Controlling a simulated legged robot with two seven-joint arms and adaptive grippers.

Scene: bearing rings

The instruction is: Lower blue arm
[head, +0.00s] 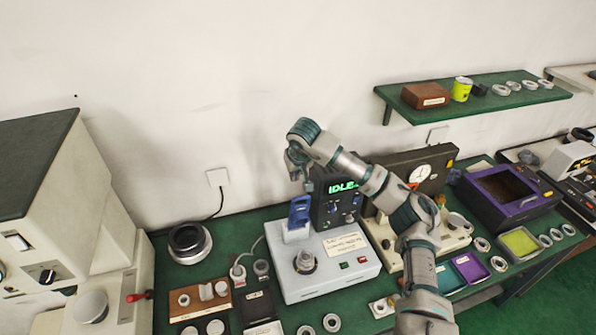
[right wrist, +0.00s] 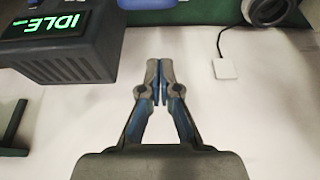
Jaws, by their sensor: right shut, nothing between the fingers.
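The blue arm (head: 299,212) stands raised on the left side of a light grey machine (head: 320,268), beside a black display box (head: 335,200) that reads IDLE in green. A blue part, probably the same arm, shows at the top edge of the right wrist view (right wrist: 150,4). My right gripper (head: 295,168) is above the blue arm and apart from it. In the right wrist view its two fingers (right wrist: 160,72) are shut with nothing between them. The display box also shows in the right wrist view (right wrist: 65,40). My left gripper is not in view.
A dial gauge stand (head: 420,173) and a purple-rimmed bin (head: 505,195) stand right of the machine. A wall shelf (head: 480,100) hangs at the right. Rings and trays lie on the green bench. A dark round ring (head: 190,242) and a wall socket (head: 217,177) are to the left.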

